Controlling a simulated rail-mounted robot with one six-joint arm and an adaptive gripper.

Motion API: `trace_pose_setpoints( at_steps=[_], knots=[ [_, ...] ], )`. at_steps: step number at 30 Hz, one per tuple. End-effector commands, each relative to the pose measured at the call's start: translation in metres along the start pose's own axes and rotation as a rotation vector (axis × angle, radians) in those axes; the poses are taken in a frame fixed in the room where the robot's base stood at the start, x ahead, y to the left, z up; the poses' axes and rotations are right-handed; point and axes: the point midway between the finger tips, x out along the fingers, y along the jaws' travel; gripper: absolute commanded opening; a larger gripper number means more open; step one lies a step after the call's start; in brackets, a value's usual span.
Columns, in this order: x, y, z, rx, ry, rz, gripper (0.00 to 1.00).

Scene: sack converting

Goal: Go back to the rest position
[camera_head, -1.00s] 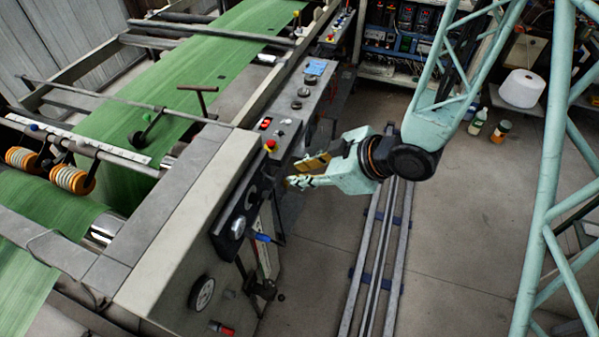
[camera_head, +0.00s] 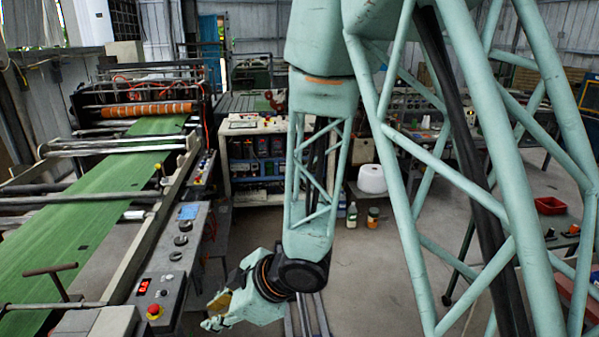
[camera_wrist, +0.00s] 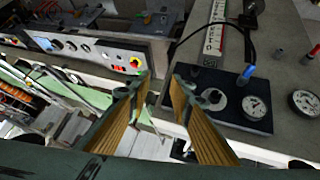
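My gripper (camera_head: 217,312) is at the lower left of the head view, pale green with yellow-brown finger pads, beside the near end of the machine's control panel (camera_head: 172,262). In the wrist view, my gripper (camera_wrist: 160,90) shows its two ribbed fingers apart with nothing between them. Beyond the fingertips are a red emergency button (camera_wrist: 136,63) and a dark gauge plate (camera_wrist: 222,100) with a blue-handled switch (camera_wrist: 248,72). The fingers appear clear of them, though the exact gap is hard to judge.
Green sacking web (camera_head: 95,205) runs through the machine on the left. An electrical cabinet (camera_head: 252,150) stands behind. A white spool (camera_head: 371,179), a bottle (camera_head: 352,215) and a jar (camera_head: 373,217) are near the back. The floor (camera_head: 375,285) right of my gripper is clear.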

Motion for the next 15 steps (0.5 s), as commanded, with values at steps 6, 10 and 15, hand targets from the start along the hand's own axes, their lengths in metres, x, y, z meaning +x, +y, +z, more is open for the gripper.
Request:
trace_pose_setpoints(
  at_steps=[6, 10, 15],
  knots=[
    [-0.034, 0.036, 0.021, 0.053, -0.076, 0.093, 0.20],
    [-0.055, 0.054, 0.035, 0.092, -0.121, 0.145, 0.20],
    [-0.086, 0.073, 0.052, 0.144, -0.176, 0.209, 0.20]
  ],
)
